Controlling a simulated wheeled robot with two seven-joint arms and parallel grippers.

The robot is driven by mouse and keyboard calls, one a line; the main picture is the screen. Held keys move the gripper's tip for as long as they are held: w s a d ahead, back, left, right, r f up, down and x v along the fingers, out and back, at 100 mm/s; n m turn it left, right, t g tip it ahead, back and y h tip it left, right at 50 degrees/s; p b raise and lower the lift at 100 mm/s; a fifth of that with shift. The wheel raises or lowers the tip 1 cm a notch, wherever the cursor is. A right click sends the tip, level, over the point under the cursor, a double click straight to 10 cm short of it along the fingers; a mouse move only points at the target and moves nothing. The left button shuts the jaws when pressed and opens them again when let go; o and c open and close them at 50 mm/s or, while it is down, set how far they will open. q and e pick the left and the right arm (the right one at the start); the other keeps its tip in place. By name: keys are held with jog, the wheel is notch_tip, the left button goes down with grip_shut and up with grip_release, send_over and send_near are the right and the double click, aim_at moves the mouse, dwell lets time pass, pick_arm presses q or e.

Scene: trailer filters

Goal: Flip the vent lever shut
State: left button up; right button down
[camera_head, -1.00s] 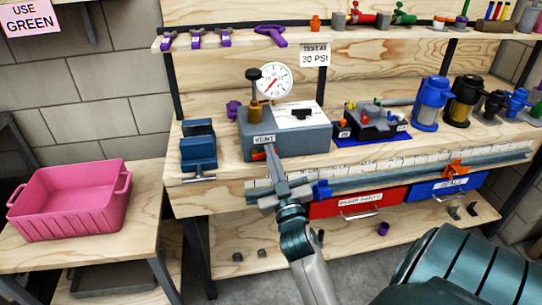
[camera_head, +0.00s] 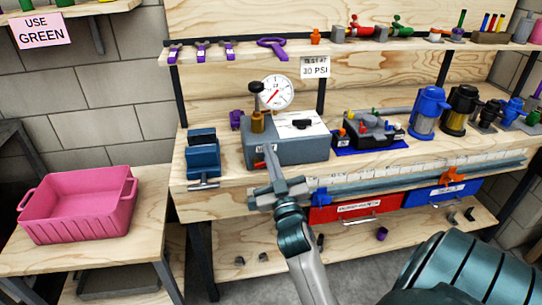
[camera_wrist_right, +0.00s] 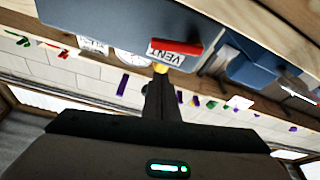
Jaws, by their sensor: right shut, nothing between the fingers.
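My left gripper is not in view.
A gauge (camera_head: 277,92) and brass fitting stand on the box. A blue vise (camera_head: 203,155) is to its left, a black fixture (camera_head: 372,132) on a blue mat to its right. A pink bin (camera_head: 78,208) sits on the left table. A rail (camera_head: 410,175) runs along the bench front.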

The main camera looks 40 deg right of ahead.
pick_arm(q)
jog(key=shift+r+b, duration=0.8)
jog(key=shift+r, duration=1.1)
pick_arm(e)
jog(key=v, duration=1)
jog(key=shift+r, duration=0.15)
